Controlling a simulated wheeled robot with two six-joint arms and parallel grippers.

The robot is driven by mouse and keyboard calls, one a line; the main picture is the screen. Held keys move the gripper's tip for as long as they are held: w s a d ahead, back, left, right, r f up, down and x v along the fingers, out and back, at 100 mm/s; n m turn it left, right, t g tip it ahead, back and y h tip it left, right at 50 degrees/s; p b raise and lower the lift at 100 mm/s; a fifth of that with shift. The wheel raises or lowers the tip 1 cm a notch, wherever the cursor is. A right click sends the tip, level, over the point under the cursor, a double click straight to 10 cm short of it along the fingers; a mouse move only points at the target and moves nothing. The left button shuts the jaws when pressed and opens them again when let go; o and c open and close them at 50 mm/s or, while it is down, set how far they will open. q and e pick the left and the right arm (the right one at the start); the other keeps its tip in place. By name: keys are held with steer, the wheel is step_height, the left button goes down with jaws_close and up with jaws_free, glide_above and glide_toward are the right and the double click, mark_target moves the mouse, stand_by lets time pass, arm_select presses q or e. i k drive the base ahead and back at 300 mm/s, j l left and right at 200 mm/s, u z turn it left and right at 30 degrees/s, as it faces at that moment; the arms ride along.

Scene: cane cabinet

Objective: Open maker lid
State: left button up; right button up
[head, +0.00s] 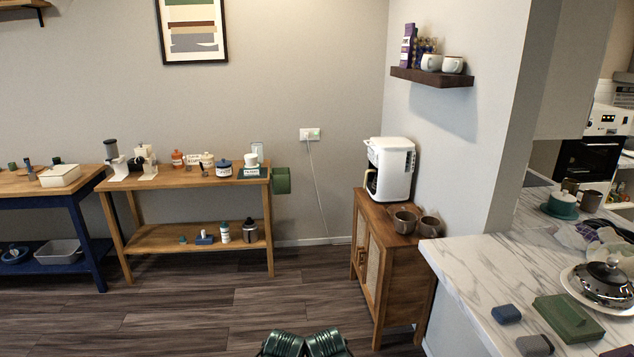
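A white coffee maker (393,170) stands upright on the wooden cane cabinet (366,252), against the wall right of the middle in the head view. Its lid (393,142) is on top and looks shut. A dark front opening and a handle show on its left side. Two dark green and black parts at the bottom centre edge look like parts of my arms. No gripper fingers show, and these parts are well away from the maker.
A marble counter (480,262) lies to the right, and a wooden table (190,180) to the left. The floor before the cabinet is clear.

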mark_target(383, 141)
steer(key=i, duration=1.85)
steer(key=i+j+z, duration=0.1)
steer(key=i+z, duration=0.3)
steer(key=i+j+z, duration=0.4)
steer(key=i, duration=0.2)
steer(key=i+j+z, duration=0.8)
steer(key=i+j, duration=0.1)
